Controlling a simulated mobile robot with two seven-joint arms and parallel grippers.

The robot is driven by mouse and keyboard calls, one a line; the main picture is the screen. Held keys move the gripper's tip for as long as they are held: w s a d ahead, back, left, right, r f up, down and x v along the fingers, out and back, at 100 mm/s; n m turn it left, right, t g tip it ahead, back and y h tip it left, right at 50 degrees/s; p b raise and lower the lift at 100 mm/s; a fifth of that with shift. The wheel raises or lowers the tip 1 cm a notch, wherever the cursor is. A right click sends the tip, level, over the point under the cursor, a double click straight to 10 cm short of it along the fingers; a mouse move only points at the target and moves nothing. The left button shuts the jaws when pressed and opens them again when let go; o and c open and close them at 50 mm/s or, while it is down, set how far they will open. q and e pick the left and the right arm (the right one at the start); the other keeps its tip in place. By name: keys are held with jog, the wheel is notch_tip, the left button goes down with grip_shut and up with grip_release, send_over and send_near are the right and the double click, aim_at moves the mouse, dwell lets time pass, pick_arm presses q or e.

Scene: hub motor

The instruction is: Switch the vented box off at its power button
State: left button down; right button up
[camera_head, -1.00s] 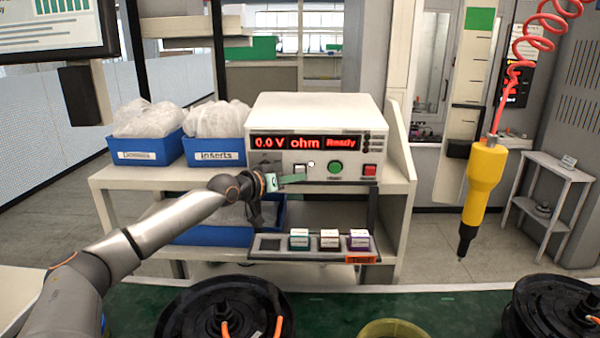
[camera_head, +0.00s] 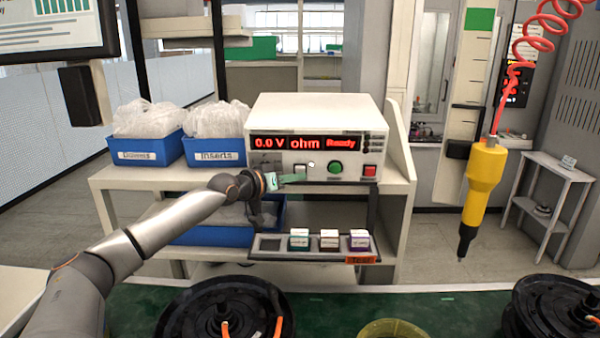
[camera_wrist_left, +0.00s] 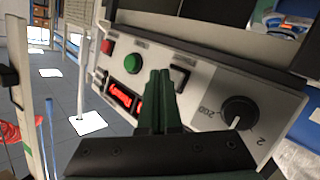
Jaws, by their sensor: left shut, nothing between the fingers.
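The off-white box (camera_head: 315,115) stands on the top shelf, its red display (camera_head: 318,143) lit with "0.0 V ohm Ready". Its front has a dark, pale-framed switch (camera_head: 300,170), a green button (camera_head: 335,168) and a red button (camera_head: 369,170). The left wrist view shows the switch (camera_wrist_left: 180,77), green button (camera_wrist_left: 133,63), red button (camera_wrist_left: 107,46) and a black knob (camera_wrist_left: 240,112). The small labels are unreadable. My left gripper (camera_head: 303,177) is shut and empty, its green fingertips (camera_wrist_left: 160,74) near the switch; contact cannot be told. My right gripper is out of view.
Blue bins (camera_head: 145,150) with bagged contents stand left of the box. A tray (camera_head: 270,243) with several small blocks sits below. Black hub motors (camera_head: 225,310) lie on the green bench. A yellow tool (camera_head: 484,185) hangs at the right.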

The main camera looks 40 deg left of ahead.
pick_arm(q)
jog(key=shift+w+a, duration=0.15)
jog(key=shift+w, duration=0.05)
jog(key=shift+w+a+r, duration=0.1)
jog(key=shift+w+a, duration=0.2)
dwell(0.8)
jog(key=shift+s+d+p, duration=0.4)
jog(key=shift+s+d, duration=0.2)
jog(key=shift+s, duration=0.05)
jog(key=s+d+b, duration=0.1)
jog(key=s, duration=0.1)
jog(key=s+d+f+b, duration=0.1)
jog(key=d, duration=0.1)
jog(key=shift+s+d+b, duration=0.1)
jog(key=shift+s+b, duration=0.25)
jog(key=shift+s, duration=0.05)
